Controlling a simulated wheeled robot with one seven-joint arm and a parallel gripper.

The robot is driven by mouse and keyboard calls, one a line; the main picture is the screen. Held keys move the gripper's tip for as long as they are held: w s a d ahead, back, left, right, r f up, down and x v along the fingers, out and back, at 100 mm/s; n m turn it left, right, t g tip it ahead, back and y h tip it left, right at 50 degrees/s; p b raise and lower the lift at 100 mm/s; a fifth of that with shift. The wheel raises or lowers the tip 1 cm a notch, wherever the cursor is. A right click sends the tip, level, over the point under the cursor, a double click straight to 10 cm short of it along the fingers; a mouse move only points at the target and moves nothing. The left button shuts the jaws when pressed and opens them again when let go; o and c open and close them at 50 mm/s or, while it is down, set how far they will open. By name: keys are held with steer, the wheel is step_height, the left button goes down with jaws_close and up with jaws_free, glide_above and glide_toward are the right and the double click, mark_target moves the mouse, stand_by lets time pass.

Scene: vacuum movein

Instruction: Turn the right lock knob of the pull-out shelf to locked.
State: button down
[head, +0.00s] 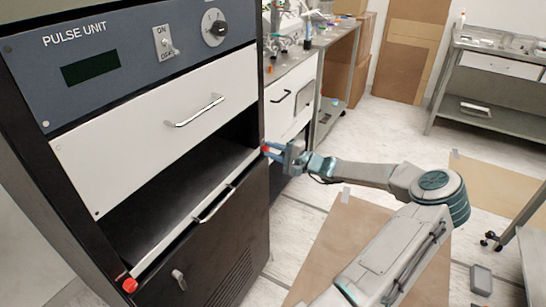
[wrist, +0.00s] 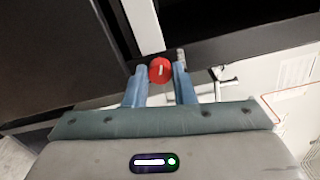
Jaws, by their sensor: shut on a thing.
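The right lock knob (wrist: 160,70) is red with a pale mark on its face and sits at the right end of the pull-out shelf. My gripper (wrist: 160,80) has a blue finger on each side of it and is shut on it. In the head view my gripper (head: 270,151) reaches the shelf's right corner from the right, and the knob is mostly hidden by the fingers. The left lock knob (head: 130,286) is red, at the shelf's left end.
The cabinet's white drawer (head: 160,125) is above the shelf opening, under the pulse unit panel (head: 110,60). A dark lower door (head: 220,250) is below. A workbench (head: 300,70) with small items stands behind my gripper. Floor with brown sheets (head: 350,240) lies right.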

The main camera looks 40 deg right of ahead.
steer(key=shift+f+n+b, duration=0.1)
steer(key=shift+n+b, duration=2.05)
steer(key=shift+n, duration=0.05)
steer(key=c, duration=1.2)
jaws_free()
steer(key=shift+s+d, duration=0.1)
